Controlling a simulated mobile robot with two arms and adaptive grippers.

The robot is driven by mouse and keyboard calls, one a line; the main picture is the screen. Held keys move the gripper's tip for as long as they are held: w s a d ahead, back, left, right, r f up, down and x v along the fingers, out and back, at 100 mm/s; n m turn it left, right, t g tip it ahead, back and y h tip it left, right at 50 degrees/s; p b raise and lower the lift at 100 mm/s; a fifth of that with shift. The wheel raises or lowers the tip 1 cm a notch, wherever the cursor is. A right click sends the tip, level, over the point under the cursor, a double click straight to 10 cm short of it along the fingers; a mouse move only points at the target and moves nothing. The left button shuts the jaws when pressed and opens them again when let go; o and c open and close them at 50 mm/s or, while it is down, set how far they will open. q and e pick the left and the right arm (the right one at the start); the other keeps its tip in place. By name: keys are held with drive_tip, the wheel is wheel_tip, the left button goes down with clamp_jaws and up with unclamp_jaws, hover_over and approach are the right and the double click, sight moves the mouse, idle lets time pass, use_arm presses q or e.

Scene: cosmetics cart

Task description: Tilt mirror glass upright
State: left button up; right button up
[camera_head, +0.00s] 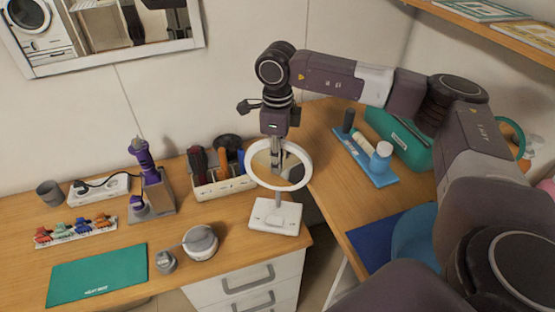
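The round mirror has a white ring frame (306,172) on a thin stem above a white base (262,218), near the front right of the wooden desk. Its glass (264,172) shows brownish inside the ring and looks tilted back. My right gripper (276,166) points down from above, with its fingers at the upper middle of the ring. The fingers look narrow and close together. I cannot tell whether they touch the glass or ring, or how far apart they are. My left gripper is out of view.
A bin of brushes (221,188) stands left of the mirror. A purple tool on a stand (158,190), a round grey-white container (200,242) and a green mat (97,274) lie further left. A blue tray with bottles (378,178) stands right.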

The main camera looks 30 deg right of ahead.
drive_tip(key=shift+o, duration=0.4)
wheel_tip(320, 180, up, 12)
drive_tip(key=shift+s+a, duration=0.1)
idle(0.3)
idle(0.4)
